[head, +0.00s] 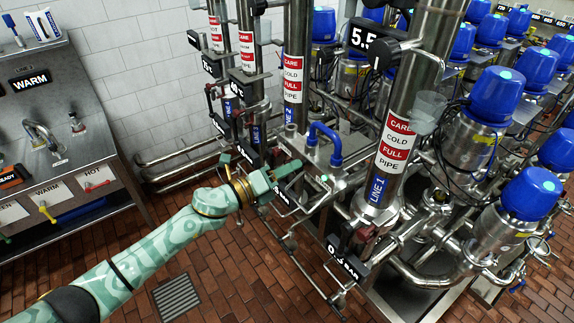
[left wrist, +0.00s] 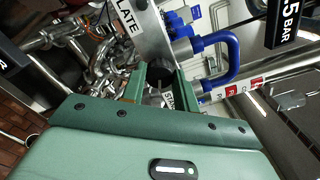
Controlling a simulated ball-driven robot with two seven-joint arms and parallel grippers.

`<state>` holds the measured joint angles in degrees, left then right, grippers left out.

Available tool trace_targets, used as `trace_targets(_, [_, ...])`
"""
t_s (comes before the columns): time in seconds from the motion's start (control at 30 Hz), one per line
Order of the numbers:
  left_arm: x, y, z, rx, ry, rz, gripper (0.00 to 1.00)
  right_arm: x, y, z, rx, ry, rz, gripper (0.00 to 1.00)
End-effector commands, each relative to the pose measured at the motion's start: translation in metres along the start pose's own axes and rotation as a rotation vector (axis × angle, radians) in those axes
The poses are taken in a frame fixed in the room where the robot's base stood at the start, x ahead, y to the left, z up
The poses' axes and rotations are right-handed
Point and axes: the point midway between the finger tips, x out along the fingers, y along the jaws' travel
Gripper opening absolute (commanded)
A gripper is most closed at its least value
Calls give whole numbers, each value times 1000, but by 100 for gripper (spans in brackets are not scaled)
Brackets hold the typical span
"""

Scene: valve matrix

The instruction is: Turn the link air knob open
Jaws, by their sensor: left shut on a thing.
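My left gripper (head: 288,170) reaches in from the left to the side of a steel box (head: 322,168) with a blue hose on top. In the left wrist view my left gripper (left wrist: 160,80) has its two green fingers on either side of a small dark knob (left wrist: 160,72), which I take to be the link air knob. The fingers are shut on it. The fingers and the box hide most of the knob, and its turned position cannot be told. In the head view I cannot make the knob out. My right gripper is in neither view.
A blue looped hose (head: 327,138) rises close beside the gripper. A thick steel pipe with a red and white label (head: 396,146) stands to the right, with blue-capped valves (head: 497,95) behind. A steel sink bench (head: 66,130) is at left. The brick floor in front is clear.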

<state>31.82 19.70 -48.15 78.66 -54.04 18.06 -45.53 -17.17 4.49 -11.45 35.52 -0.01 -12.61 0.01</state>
Motion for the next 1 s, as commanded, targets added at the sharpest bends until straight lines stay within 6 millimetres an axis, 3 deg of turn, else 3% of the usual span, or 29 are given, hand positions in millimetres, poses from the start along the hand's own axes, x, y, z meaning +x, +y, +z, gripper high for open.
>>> trace_targets(0.5, [0, 1, 0, -350, 1, 2, 7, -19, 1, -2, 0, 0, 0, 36])
trace_targets(1.0, [0, 2, -1, -423, 1, 2, 7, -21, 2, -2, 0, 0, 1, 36])
